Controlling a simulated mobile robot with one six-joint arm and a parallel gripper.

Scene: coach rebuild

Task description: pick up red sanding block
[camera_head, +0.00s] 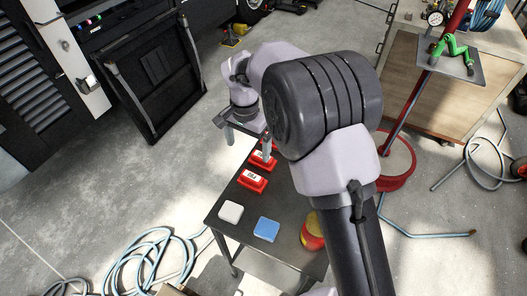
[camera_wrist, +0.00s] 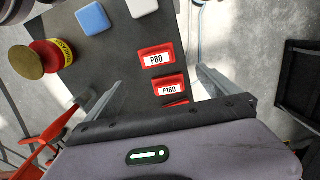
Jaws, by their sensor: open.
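Red sanding blocks lie in a row on a dark table (camera_head: 285,200). One labelled P80 (camera_head: 252,181) is nearer the table's middle; it also shows in the wrist view (camera_wrist: 157,57). One labelled P180 (camera_wrist: 169,87) lies beside it, and also shows in the head view (camera_head: 262,160). A third red block (camera_wrist: 177,103) is mostly hidden by my gripper body in the wrist view. My gripper (camera_head: 248,150) is open and empty above the far end of the row. In the wrist view its two fingers (camera_wrist: 147,84) stand either side of the P180 block, apart from it.
A white block (camera_head: 231,211), a blue block (camera_head: 267,229) and a red-yellow container (camera_head: 312,236) stand on the table's near part. Hoses (camera_head: 150,258) lie on the floor at left.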

